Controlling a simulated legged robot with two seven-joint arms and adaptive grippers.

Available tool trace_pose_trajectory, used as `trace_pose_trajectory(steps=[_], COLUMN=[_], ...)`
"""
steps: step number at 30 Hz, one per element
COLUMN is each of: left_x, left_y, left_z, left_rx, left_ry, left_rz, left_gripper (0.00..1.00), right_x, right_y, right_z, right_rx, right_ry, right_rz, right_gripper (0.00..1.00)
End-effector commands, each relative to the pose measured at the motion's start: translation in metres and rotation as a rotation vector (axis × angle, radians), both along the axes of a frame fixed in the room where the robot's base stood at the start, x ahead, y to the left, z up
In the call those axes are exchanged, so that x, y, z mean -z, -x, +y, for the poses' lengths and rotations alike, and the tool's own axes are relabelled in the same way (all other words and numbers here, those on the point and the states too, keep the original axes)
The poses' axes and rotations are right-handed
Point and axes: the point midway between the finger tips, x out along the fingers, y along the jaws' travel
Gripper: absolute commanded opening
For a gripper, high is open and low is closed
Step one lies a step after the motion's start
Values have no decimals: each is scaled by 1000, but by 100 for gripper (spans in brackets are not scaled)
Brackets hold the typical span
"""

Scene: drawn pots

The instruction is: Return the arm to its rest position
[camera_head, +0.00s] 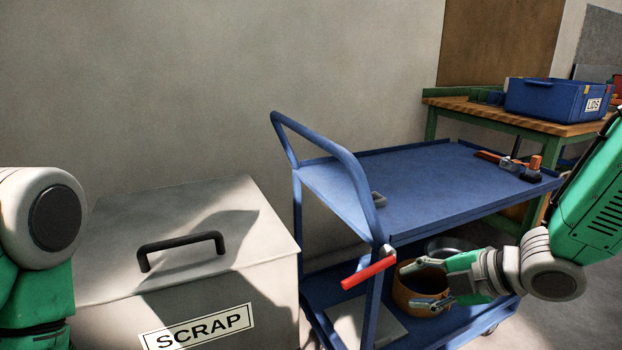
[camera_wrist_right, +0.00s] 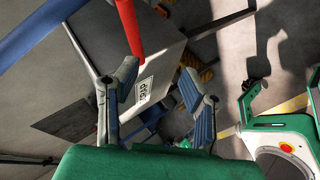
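My right gripper (camera_head: 424,285) reaches in from the right in the head view, beside the blue trolley (camera_head: 430,180). Its fingers point left, in front of a copper-brown pot (camera_head: 403,295) on the lower shelf, and cover part of it. Whether they touch the pot cannot be told from the head view. In the right wrist view the two fingers of the gripper (camera_wrist_right: 158,105) stand wide apart with nothing held between them. Of my left arm, only a white and green link shows at the left edge; its gripper is out of view.
A grey lidded scrap box (camera_head: 190,285) with a black handle stands left of the trolley. A red grip (camera_head: 368,272) sticks out from the trolley post. Tools (camera_head: 515,165) lie on the trolley's top right. A blue lids bin (camera_head: 545,98) sits on the workbench behind.

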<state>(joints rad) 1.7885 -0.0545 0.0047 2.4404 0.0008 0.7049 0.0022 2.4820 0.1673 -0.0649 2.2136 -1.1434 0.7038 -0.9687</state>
Motion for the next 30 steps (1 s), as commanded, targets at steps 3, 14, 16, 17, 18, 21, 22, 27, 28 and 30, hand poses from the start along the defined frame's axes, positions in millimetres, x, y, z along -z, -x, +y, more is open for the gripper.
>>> trace_pose_trajectory(steps=[3,14,16,17,18,21,22,27,28,30], left_x=[-31,-91,-95,-96,-97,-97,-97,-96,-96,-96], left_y=[0,0,0,0,0,0,0,0,0,0], left_z=[0,0,0,0,0,0,0,0,0,0], left_rx=[0,0,0,0,0,0,0,0,0,0], left_ry=[0,0,0,0,0,0,0,0,0,0], left_rz=[-1,-1,-1,-1,-1,0,0,0,0,0], left_gripper=[40,40,40,40,40,40,40,40,40,40], right_x=[51,160,165,165,167,168,169,169,169,169], right_y=[39,237,261,268,276,285,286,285,285,285], right_z=[-1,-45,-52,-54,-56,-59,-60,-60,-60,-60], right_rx=[318,1532,1658,1700,1743,1797,1802,1803,1802,1802], right_ry=[-122,-244,-236,-234,-230,-229,-228,-230,-230,-230], right_rz=[325,979,1000,1003,1007,1007,1007,1006,1006,1006], right_gripper=[37,37,37,37,37,37,37,37,37,37])
